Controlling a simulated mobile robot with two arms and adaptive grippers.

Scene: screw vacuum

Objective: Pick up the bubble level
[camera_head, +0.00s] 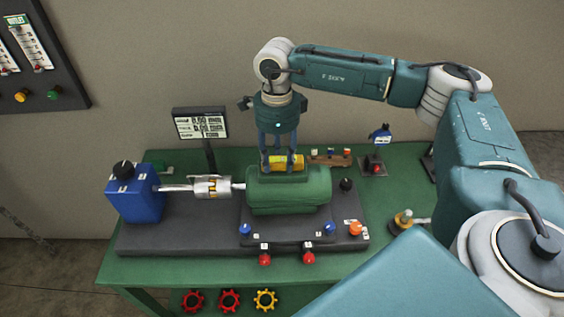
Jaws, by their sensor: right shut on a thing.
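The bubble level (284,163) is a small yellow bar just above the top of the green machine block (288,192). My right gripper (279,160) points down from above and is shut on the yellow level, with its fingers in front of part of it. I cannot tell whether the level touches the block's top. My left gripper is not in view.
A blue box (140,201) with a black knob joins a silver cylinder (213,187) left of the block. A small display (200,124) stands behind. Red and blue knobs line the machine's front. Several small items stand on the green table (163,269) at right.

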